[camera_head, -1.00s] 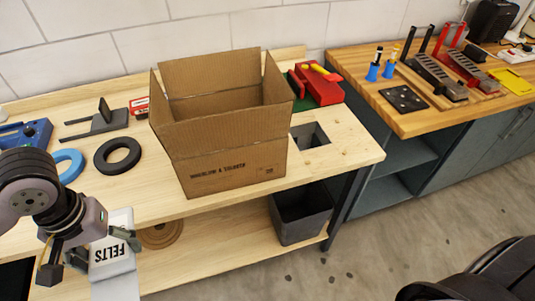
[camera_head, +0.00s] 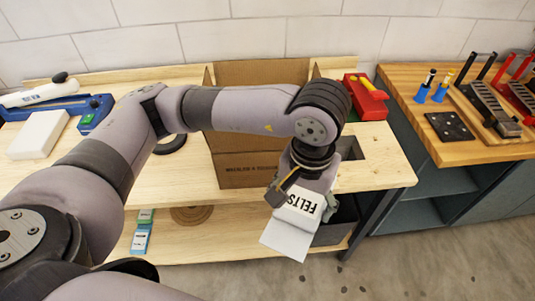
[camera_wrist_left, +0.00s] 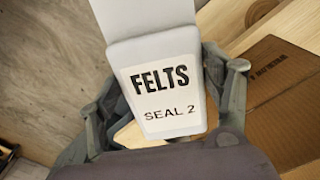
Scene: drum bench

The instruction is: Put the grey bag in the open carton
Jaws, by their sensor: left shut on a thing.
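The pale grey bag (camera_head: 288,241) with a white FELTS label hangs tilted from my left gripper (camera_head: 303,190), in front of the bench's front edge. In the left wrist view the bag (camera_wrist_left: 165,95) reads "FELTS SEAL 2" and sits between the two fingers (camera_wrist_left: 168,78), which are shut on it. The open brown carton (camera_head: 245,172) stands on the bench behind my left forearm, which hides its opening and much of its front. In the left wrist view the carton (camera_wrist_left: 285,95) is to the right of the bag, apart from it. My right gripper is not in view.
A dark grey bin (camera_head: 330,233) stands on the lower shelf behind the bag. A red tool (camera_head: 366,97) is right of the carton, near a square hole (camera_head: 349,148) in the bench. A white block (camera_head: 38,134) and blue tool lie at left.

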